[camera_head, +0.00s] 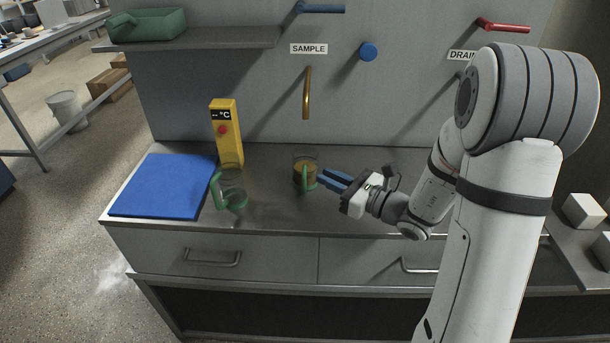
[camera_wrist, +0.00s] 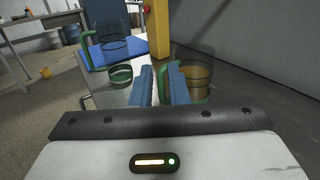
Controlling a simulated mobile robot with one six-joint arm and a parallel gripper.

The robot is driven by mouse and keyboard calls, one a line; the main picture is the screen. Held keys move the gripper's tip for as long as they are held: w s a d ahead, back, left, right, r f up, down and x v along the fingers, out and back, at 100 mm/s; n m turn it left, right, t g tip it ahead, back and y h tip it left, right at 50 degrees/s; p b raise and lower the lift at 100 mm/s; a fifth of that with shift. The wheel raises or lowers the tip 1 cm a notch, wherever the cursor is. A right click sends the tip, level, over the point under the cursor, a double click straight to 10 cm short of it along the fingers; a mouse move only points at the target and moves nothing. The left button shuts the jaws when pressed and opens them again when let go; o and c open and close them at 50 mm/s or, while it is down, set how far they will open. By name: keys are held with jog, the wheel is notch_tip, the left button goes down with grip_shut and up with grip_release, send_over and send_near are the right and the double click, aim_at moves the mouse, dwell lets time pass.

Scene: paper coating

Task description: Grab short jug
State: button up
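A clear jug with amber liquid and a green handle (camera_head: 305,170) stands upright on the steel bench below the brass sample spout. It looks the shorter of two jugs. In the wrist view this amber jug (camera_wrist: 196,78) is at right, partly hidden behind a finger. The other, taller-looking clear jug with a green handle (camera_head: 233,190) stands to its left, nearer the front edge; it also shows in the wrist view (camera_wrist: 113,50). My gripper (camera_head: 326,179) has blue fingers a little apart, just right of the amber jug.
A yellow temperature unit (camera_head: 226,134) stands behind the taller jug. A blue mat (camera_head: 163,186) covers the bench's left end. The brass spout (camera_head: 307,93) hangs from the grey panel above. The shelf (camera_head: 200,39) holds a green container (camera_head: 147,25).

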send_near(304, 191)
jog(key=shift+w+a+r+b, duration=0.2)
jog(key=shift+w+a+b, duration=0.05)
jog(key=shift+w+a, duration=0.35)
jog(key=shift+w+a+r+b, duration=0.15)
jog(key=shift+w+a+b, duration=0.05)
jog(key=shift+w+a, duration=0.45)
jog(key=x, duration=0.7)
jog(key=shift+d, duration=0.1)
jog(key=shift+s, duration=0.1)
grip_shut()
